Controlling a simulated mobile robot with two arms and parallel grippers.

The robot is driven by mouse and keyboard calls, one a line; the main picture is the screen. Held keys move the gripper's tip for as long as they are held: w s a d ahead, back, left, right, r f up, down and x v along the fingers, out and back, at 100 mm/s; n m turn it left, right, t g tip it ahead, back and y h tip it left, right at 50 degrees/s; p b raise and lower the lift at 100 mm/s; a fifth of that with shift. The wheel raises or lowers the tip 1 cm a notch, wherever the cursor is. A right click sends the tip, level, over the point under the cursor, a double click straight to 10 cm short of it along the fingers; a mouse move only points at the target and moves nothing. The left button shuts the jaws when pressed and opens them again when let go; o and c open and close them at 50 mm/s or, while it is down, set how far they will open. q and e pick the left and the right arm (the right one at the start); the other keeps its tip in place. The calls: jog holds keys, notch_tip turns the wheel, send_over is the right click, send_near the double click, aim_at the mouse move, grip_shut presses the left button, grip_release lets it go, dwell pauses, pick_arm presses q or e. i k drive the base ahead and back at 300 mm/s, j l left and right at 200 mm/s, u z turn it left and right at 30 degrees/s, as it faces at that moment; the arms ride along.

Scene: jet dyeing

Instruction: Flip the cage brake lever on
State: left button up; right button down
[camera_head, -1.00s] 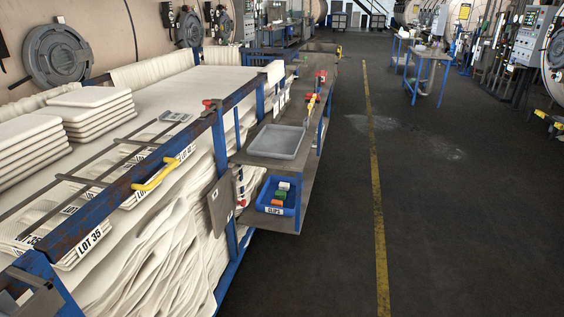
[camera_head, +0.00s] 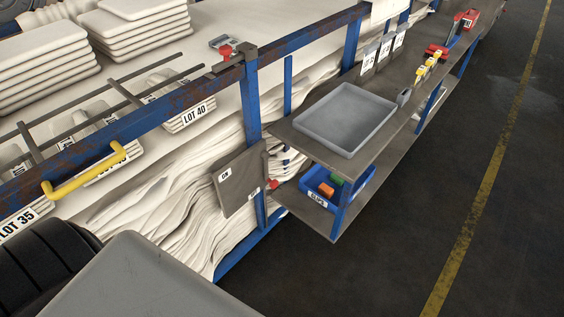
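A grey-brown brake plate (camera_head: 238,188) hangs on the blue cage post, at the end of the cloth-filled cage. It carries an "ON" label (camera_head: 225,176) at its upper left and a small label at its lower right, which looks like "OFF". A red knob (camera_head: 273,184) shows at the plate's right edge, close to that lower label; the lever's arm is mostly hidden. Neither of my grippers is in view, and nothing touches the plate or the knob.
A side shelf with a grey tray (camera_head: 311,113) and a blue clips bin (camera_head: 319,203) stands right of the plate. A rusty top rail (camera_head: 130,126) bears a yellow handle (camera_head: 84,182). A red-knobbed latch (camera_head: 226,54) sits near the post. Dark floor (camera_head: 400,230) is free at right.

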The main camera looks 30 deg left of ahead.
aim_at(274, 184)
jog(key=i+l+u, duration=0.25)
jog(key=u, duration=0.15)
jog(key=i+l+u, duration=0.25)
jog(key=l+u, duration=0.2)
jog(key=i+l+u, duration=0.2)
jog(key=l+u, duration=0.2)
jog(key=i+l+u, duration=0.1)
jog(key=l+u, duration=0.35)
jog(key=i+l+u, duration=0.1)
jog(key=l+u, duration=0.2)
jog(key=l, duration=0.35)
